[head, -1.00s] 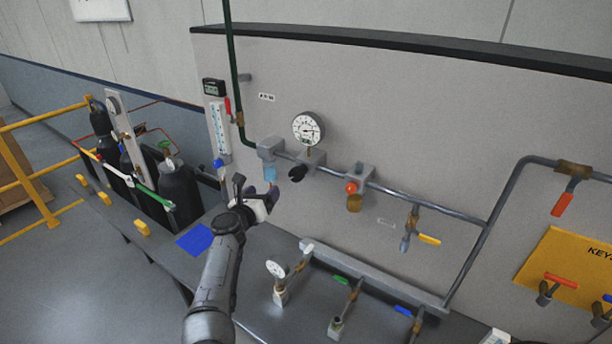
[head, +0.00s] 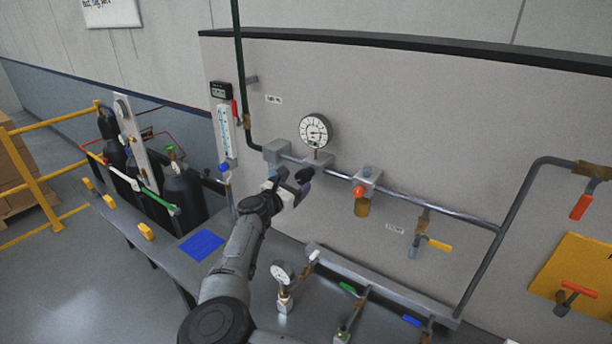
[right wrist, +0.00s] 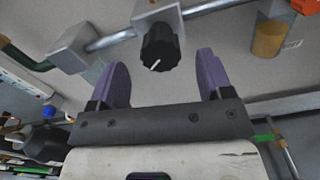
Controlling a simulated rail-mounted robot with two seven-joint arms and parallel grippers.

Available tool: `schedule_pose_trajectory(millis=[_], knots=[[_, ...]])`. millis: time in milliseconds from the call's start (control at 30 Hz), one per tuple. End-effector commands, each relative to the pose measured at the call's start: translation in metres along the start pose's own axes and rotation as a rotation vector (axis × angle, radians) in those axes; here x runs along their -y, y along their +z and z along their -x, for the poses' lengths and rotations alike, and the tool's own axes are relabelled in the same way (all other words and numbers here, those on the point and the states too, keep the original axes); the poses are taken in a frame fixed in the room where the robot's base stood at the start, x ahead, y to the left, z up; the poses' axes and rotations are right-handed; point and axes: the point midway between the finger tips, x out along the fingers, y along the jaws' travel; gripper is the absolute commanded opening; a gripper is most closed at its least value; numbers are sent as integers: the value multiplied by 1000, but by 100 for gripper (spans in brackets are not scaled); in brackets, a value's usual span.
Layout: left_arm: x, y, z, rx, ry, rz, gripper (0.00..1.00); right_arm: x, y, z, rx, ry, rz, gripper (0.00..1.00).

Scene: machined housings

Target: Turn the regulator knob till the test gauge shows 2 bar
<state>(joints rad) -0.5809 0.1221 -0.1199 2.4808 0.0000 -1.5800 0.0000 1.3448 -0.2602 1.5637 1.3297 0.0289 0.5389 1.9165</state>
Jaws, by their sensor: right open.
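The black regulator knob (head: 305,174) sits under the regulator body on the wall pipe, below a round white dial gauge (head: 316,131). In the right wrist view the knob (right wrist: 159,48) has a white pointer mark and lies ahead of the fingertips, centred between them. My right gripper (head: 293,184) is open and empty just in front of the knob; its purple fingers (right wrist: 160,78) show no contact with it. A second small dial gauge (head: 282,272) stands on the bench manifold. Both needle readings are too small to tell. My left gripper is not in view.
An orange-knobbed unit with an amber bowl (head: 362,206) hangs right of the regulator. A yellow-handled valve (head: 437,245) is farther right. The bench manifold (head: 380,285) with green and blue handles lies below. Gas cylinders (head: 183,190) stand at left, beyond a blue mat (head: 202,245).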

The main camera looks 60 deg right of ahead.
Motion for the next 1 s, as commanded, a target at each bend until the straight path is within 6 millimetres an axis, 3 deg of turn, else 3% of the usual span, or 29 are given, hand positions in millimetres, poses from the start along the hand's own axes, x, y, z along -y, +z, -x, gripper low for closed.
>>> schedule_pose_trajectory(millis=[200, 400, 900, 1000], knots=[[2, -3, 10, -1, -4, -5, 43, 0, 1, -36, -2, 0, 1, 73], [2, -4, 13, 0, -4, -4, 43, 0, 1, -56, -1, 0, 1, 73], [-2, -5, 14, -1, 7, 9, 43, 0, -1, -64, -1, 1, 0, 73], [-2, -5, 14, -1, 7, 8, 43, 0, -1, -64, -1, 1, 0, 64]])
